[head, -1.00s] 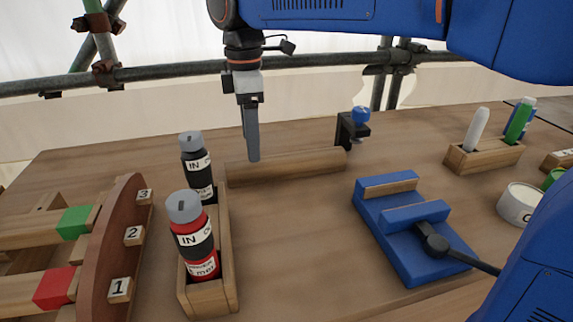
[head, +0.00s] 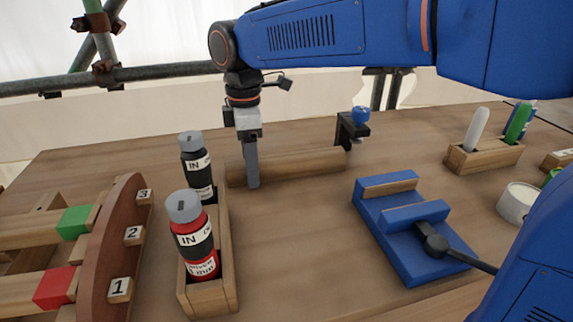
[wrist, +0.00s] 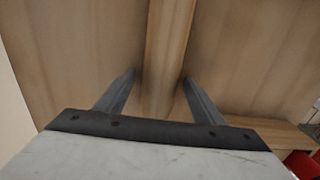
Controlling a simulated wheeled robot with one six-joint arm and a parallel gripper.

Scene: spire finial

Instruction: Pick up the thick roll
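A long, plain wooden piece (head: 300,163) lies on the bench near its back; it is the thing that best fits the thick roll. In the wrist view the wooden piece (wrist: 168,45) runs up the middle of the picture. My gripper (head: 252,185) is lowered at its left part, pointing straight down. In the wrist view my gripper (wrist: 158,78) is open, one finger on each side of the wooden piece, with small gaps visible. In the head view the near finger hides part of the piece. Whether the fingertips touch the bench I cannot tell.
A wooden rack (head: 228,270) with a dark bottle (head: 195,165) and a red bottle (head: 197,245) stands close left of my gripper. A black clamp (head: 346,130) is at the piece's right end. A blue fixture (head: 410,250) lies at right. The bench middle is clear.

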